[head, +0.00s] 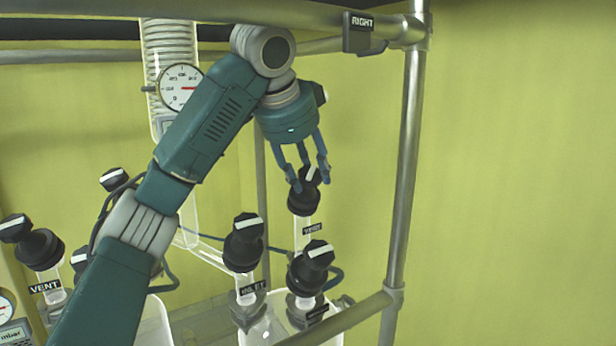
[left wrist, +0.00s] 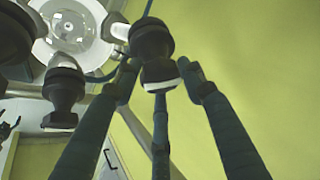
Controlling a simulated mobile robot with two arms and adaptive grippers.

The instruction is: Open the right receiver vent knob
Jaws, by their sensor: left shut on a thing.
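The right receiver vent knob (head: 308,177) is a black knob with a white mark, atop a black collar and a clear glass neck with a VENT label (head: 312,228). It stands under the RIGHT sign (head: 362,22). My left gripper (head: 312,174) comes down on it from above and is shut on it, its fingers around the knob. In the left wrist view the knob (left wrist: 159,74) sits between the fingertips, its white mark partly in view. My right gripper is not seen for certain.
A black INLET knob (head: 243,232) and another black knob (head: 318,254) stand just below. A metal post (head: 405,160) rises close on the right. A pressure gauge (head: 181,88) and a left VENT knob (head: 15,228) are to the left. Free room lies right of the post.

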